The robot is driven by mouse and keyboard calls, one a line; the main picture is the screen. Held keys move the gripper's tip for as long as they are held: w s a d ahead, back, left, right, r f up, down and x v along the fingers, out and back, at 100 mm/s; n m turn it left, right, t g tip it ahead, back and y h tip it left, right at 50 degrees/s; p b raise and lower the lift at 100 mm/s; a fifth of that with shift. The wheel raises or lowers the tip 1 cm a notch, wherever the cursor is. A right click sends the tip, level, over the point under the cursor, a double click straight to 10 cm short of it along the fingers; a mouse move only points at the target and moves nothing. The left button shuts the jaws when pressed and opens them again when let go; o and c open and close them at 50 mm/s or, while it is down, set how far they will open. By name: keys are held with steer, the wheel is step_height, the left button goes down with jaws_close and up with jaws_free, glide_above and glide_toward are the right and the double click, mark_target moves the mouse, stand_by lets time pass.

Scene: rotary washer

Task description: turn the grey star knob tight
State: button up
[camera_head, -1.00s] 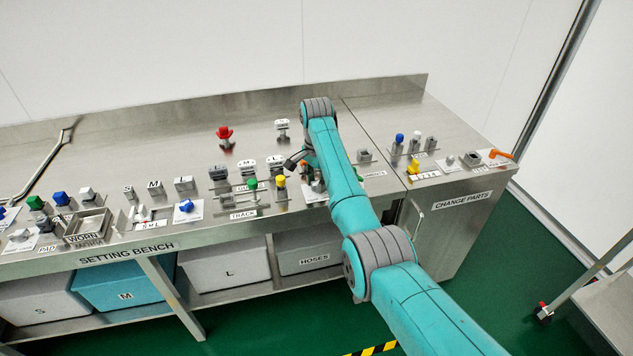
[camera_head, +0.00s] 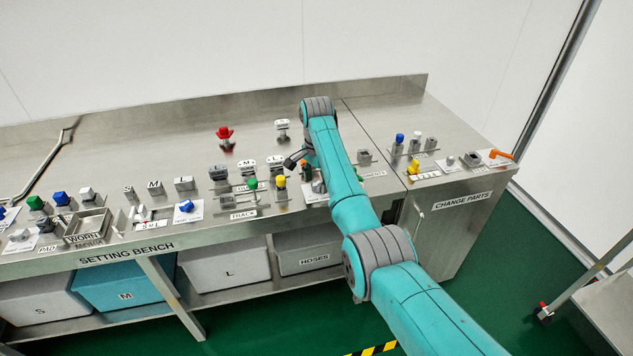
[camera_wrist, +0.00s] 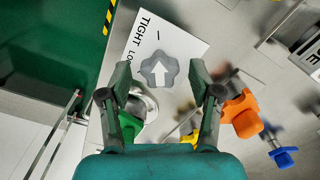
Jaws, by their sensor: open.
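My gripper (camera_wrist: 160,78) is open, one finger on each side of the knob, with visible gaps. I cannot tell the height of the fingertips over the knob. In the head view my arm hides most of the knob.
An orange part (camera_wrist: 241,114) lies close to my right finger in the wrist view, and a blue one (camera_wrist: 284,156) is further right. In the head view, green (camera_head: 252,183) and yellow (camera_head: 280,183) knobs stand left of my gripper on the setting bench (camera_head: 120,252).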

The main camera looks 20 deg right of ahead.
mark_target(317, 184)
step_height(317, 184, up, 7)
steer(key=shift+r, duration=0.15)
steer(key=shift+s+d, duration=0.1)
stand_by(0.4)
